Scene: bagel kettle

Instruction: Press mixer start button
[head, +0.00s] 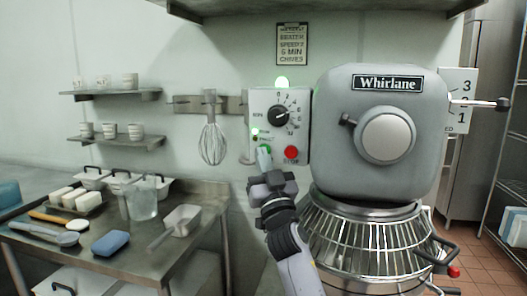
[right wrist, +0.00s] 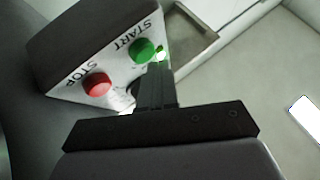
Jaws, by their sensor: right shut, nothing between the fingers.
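The grey Whirlane mixer (head: 382,135) stands right of centre in the head view. Its white control box (head: 300,108) carries a dial and a red stop button (head: 291,152). The right wrist view shows the green START button (right wrist: 143,50) and the red STOP button (right wrist: 97,84). My right gripper (head: 264,153) is shut and empty, with its fingertips (right wrist: 156,68) at the START button's lower edge. In the head view the fingers mostly cover that button. I cannot tell whether they touch it. My left gripper is out of view.
A wire guard (head: 370,240) surrounds the bowl below the mixer head. A whisk (head: 212,140) hangs on the wall. A steel table (head: 150,255) with a pitcher (head: 142,200) and trays stands at left.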

